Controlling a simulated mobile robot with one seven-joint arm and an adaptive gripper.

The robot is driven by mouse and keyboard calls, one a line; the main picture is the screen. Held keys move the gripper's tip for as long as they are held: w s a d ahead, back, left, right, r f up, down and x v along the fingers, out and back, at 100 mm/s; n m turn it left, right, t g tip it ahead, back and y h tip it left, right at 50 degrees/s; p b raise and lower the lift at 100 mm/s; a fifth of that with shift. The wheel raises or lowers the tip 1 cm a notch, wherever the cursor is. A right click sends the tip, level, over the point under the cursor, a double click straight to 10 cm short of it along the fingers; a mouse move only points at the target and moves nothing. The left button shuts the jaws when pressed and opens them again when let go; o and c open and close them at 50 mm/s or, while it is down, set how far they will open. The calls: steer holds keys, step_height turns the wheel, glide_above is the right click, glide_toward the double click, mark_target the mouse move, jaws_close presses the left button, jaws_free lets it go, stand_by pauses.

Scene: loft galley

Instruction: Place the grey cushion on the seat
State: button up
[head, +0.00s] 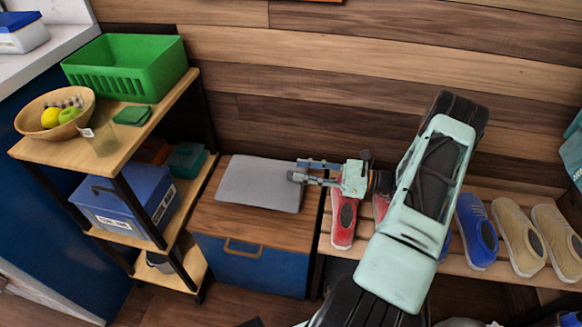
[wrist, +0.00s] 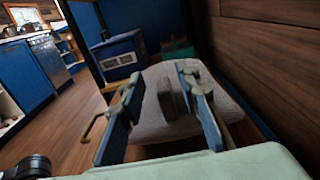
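The grey cushion (head: 260,184) lies flat on the wooden top (head: 240,228) of a low blue-fronted box, which looks like the seat. It covers much of the back part of that top. In the wrist view the pale cushion (wrist: 152,124) lies beyond and between my fingers, with a darker grey upright tab (wrist: 166,104) on it. My gripper (head: 302,170) is at the cushion's right edge. It also shows in the wrist view (wrist: 160,88), fingers spread apart on both sides of the tab. I see no clear contact with the tab.
A shelf unit (head: 188,232) stands close on the left, with a green crate (head: 128,68), a fruit bowl (head: 60,108) and a blue toolbox (head: 125,198). A slatted rack with several shoes (head: 478,230) is on the right, partly under my arm. A wooden wall (head: 300,100) is behind.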

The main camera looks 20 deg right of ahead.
steer(key=v, duration=0.7)
steer(key=shift+p, duration=0.35)
